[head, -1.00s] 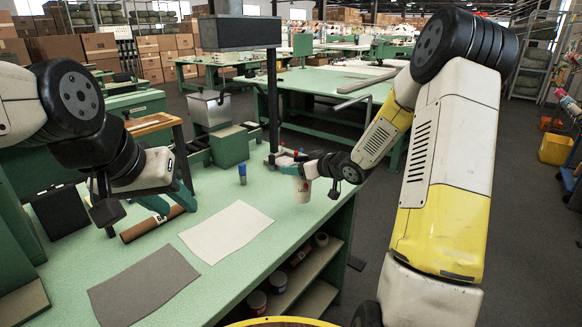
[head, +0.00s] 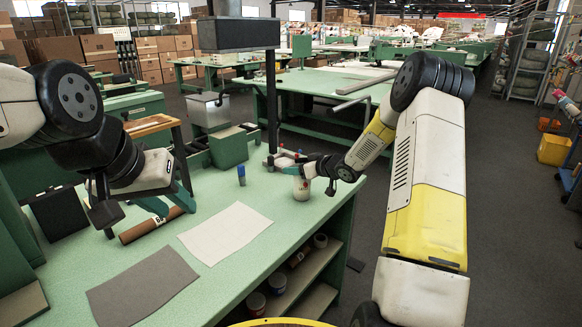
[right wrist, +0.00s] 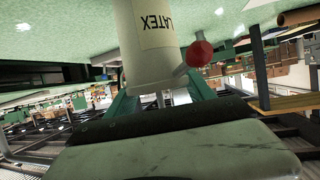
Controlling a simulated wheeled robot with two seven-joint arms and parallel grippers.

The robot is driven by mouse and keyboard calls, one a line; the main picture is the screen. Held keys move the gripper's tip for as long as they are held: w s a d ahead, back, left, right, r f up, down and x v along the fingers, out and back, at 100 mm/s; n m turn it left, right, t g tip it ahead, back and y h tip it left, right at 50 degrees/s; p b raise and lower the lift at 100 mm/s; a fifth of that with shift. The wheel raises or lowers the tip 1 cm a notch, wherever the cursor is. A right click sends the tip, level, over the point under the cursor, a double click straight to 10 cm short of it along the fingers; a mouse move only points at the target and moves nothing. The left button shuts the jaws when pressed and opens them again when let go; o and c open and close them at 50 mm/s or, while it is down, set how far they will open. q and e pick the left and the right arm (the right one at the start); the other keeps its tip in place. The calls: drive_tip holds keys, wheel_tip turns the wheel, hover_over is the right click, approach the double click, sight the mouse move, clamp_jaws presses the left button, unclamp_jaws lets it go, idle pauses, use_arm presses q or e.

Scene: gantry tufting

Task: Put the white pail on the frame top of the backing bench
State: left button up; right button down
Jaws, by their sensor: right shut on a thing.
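The white pail (head: 301,189) is upright near the right edge of the green bench (head: 225,285). My right gripper (head: 296,170) is shut on the pail's upper part. In the right wrist view the pail (right wrist: 146,45) shows a pale label reading LATEX, upside down in the picture, between the teal fingers. Whether its base touches the bench is hard to tell. My left gripper (head: 172,204) is above the far left of the bench by a brown roll, its teal fingers apart and nothing visible between them.
A white sheet (head: 225,232) and a grey sheet (head: 142,287) lie on the bench. A blue-capped marker (head: 241,175) stands left of the pail. A red knob (right wrist: 200,53) shows close beside the pail. A dark post (head: 272,100) rises behind. Cans sit on the shelf below.

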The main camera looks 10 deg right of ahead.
drive_tip(key=shift+f, duration=0.1)
drive_tip(key=shift+c, duration=1.8)
unclamp_jaws()
